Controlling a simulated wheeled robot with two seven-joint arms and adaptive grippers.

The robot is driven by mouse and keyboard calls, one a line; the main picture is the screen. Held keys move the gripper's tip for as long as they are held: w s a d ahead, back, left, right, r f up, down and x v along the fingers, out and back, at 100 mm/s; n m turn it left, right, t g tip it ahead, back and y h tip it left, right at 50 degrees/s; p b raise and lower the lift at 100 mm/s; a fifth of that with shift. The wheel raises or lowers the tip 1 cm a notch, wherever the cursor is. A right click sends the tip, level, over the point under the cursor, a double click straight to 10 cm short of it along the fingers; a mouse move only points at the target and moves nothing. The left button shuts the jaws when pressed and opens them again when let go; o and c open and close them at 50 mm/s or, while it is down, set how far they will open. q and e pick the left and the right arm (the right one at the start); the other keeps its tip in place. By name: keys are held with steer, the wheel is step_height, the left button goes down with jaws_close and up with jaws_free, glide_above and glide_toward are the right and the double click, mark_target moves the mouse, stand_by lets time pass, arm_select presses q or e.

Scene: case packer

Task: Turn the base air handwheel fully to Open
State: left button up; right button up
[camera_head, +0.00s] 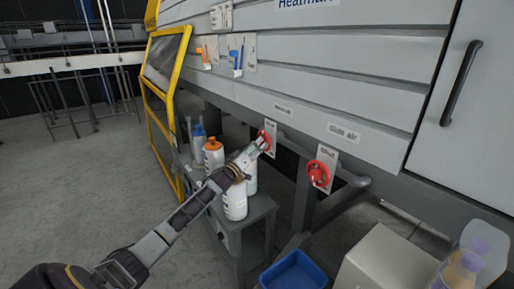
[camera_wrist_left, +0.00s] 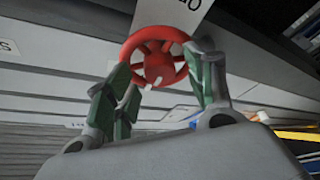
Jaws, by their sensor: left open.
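A red handwheel (camera_head: 267,137) is mounted on the machine's lower front, below a small label (camera_head: 283,108) too small to read surely. My left gripper (camera_head: 264,143) is at this wheel and hides part of it. In the left wrist view the red wheel (camera_wrist_left: 152,52) shows its rim, hub and spokes. A white plate (camera_wrist_left: 178,10) is behind the wheel. My right gripper is not in view.
A second red handwheel (camera_head: 318,174) sits to the right, below the "Side air" label (camera_head: 343,132). A blue bin (camera_head: 293,273) and a pale box (camera_head: 388,262) are at the lower right.

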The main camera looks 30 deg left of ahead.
arm_select(q)
steer(key=shift+w, duration=0.1)
stand_by(0.3)
steer(key=c, duration=1)
